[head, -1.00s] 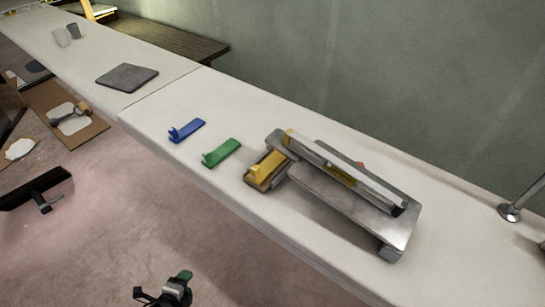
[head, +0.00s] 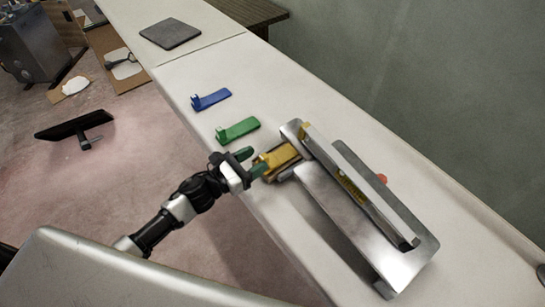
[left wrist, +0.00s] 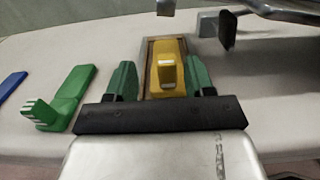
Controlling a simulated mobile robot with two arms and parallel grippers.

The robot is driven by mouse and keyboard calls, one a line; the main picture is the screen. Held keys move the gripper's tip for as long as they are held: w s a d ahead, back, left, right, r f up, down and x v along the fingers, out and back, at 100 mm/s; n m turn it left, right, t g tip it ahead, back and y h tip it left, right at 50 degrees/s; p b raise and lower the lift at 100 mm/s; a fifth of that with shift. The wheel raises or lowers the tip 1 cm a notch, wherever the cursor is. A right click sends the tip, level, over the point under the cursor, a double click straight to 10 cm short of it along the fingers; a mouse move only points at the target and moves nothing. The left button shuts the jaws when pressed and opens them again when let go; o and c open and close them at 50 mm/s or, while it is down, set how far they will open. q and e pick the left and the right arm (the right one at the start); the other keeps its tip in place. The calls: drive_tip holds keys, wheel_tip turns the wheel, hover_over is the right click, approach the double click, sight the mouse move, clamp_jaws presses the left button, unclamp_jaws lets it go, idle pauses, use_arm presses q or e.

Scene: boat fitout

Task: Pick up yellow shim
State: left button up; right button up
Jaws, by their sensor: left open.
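The yellow shim (head: 279,157) lies on a brown block at the near left end of the metal fixture; its raised tab faces my gripper. In the left wrist view the yellow shim (left wrist: 168,66) shows between the two green fingertips. My left gripper (head: 252,161) is open at the counter's near edge, its fingers reaching toward the shim's tab. In the left wrist view the left gripper (left wrist: 163,82) has a finger on each side of the shim, with gaps visible. My right gripper is not in view.
A green shim (head: 238,131) and a blue shim (head: 212,99) lie on the white counter to the left. The metal fixture (head: 345,225) with a level (head: 352,184) on it stands just right of the yellow shim. A grey mat (head: 170,33) lies farther back.

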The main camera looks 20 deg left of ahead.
sight(267, 155)
use_arm(q)
drive_tip(key=x, duration=0.2)
drive_tip(key=p+x, duration=0.1)
drive_tip(key=x, duration=0.2)
drive_tip(key=shift+s+d+f, duration=0.1)
drive_tip(key=shift+d, duration=0.3)
drive_tip(key=shift+s, duration=0.1)
clamp_jaws()
